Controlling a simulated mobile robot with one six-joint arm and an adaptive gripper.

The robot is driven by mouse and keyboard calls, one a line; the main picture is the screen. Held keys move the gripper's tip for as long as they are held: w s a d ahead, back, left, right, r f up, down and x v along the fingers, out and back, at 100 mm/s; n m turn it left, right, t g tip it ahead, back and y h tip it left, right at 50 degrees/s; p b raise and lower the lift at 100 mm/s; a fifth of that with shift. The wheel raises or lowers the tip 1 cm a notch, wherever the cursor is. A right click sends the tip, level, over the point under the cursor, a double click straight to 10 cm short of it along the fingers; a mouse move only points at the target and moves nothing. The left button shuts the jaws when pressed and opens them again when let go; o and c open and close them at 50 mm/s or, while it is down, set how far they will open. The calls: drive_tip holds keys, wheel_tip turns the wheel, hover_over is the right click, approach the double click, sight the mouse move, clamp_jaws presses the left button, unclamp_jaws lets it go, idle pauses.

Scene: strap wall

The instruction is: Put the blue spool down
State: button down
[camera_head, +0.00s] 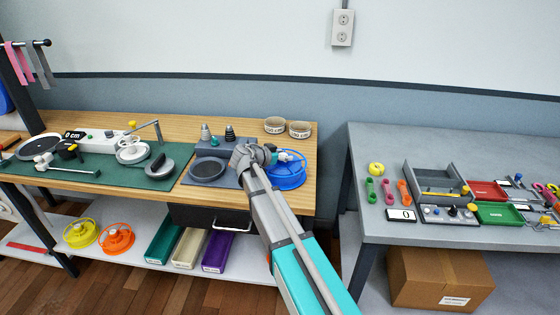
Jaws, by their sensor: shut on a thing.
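The blue spool (289,179) is a round blue wheel-like thing at the right end of the wooden bench (305,147). My gripper (269,153) reaches over the bench from the front and is shut on the spool at its upper left side. My wrist and forearm cover part of the spool's left side. I cannot tell whether the spool touches the bench top or is just above it. The fingertips are too small to see clearly.
A grey plate with a dark round pad (208,170) lies left of my gripper. Two round tins (275,125) stand behind. A green mat (160,177) with tools is further left. Yellow (81,233) and orange (117,239) spools sit on the lower shelf. A grey table (370,143) stands right, across a gap.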

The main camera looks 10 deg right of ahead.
drive_tip(key=shift+f, duration=0.2)
idle(0.3)
drive_tip(key=shift+c, duration=0.4)
unclamp_jaws()
drive_tip(key=shift+r, duration=0.15)
drive_tip(key=shift+s+a+r+p, duration=0.25)
drive_tip(key=shift+s+a+p, duration=0.05)
drive_tip(key=shift+a, duration=0.1)
drive_tip(key=p+v, duration=0.4)
drive_tip(key=v, duration=0.7)
drive_tip(key=shift+d+f, duration=0.1)
